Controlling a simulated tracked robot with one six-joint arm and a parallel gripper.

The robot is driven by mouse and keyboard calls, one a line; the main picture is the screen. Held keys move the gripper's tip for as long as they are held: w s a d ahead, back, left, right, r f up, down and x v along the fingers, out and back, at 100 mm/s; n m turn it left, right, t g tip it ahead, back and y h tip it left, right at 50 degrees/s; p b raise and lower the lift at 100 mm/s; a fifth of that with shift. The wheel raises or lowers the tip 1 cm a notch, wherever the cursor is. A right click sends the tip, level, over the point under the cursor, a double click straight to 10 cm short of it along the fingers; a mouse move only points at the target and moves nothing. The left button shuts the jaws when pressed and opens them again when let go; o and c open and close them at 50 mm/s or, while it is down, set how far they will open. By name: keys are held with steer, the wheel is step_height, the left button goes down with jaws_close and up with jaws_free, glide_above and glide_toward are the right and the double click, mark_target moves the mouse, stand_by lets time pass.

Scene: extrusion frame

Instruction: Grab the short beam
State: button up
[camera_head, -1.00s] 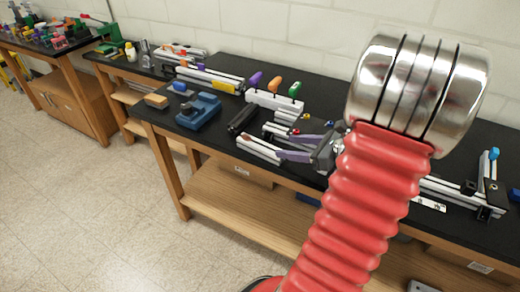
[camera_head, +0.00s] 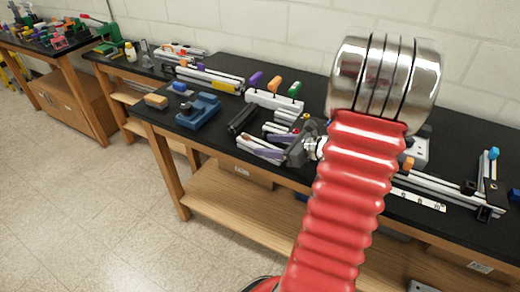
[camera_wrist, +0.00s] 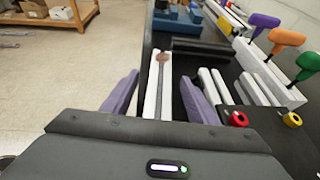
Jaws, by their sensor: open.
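A pale aluminium beam (camera_wrist: 153,95) lies lengthwise on the black bench top, with a thin grey strip and a reddish-brown end (camera_wrist: 162,57) along it. My gripper (camera_wrist: 160,80) is open, its purple fingers on either side of this beam; I cannot tell whether they touch it. In the head view, my gripper (camera_head: 266,147) is over the front beam (camera_head: 248,143) near the bench's front edge. Several other short pale beams (camera_wrist: 216,92) lie just right of the right finger. I cannot tell for certain which beam is the short beam.
A black bar (camera_wrist: 200,47) lies beyond the fingers. A white rack (camera_head: 268,100) with purple, orange and green handles stands behind. A blue tool (camera_head: 199,112) is at the left. Red and yellow knobs (camera_wrist: 238,118) sit close on the right. The bench edge is left of the beam.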

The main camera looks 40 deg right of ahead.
mark_target(258, 143)
steer(key=shift+x, duration=2.55)
steer(key=shift+r, duration=0.1)
steer(key=c, duration=1.3)
step_height(258, 143, up, 10)
steer(key=shift+r, duration=0.1)
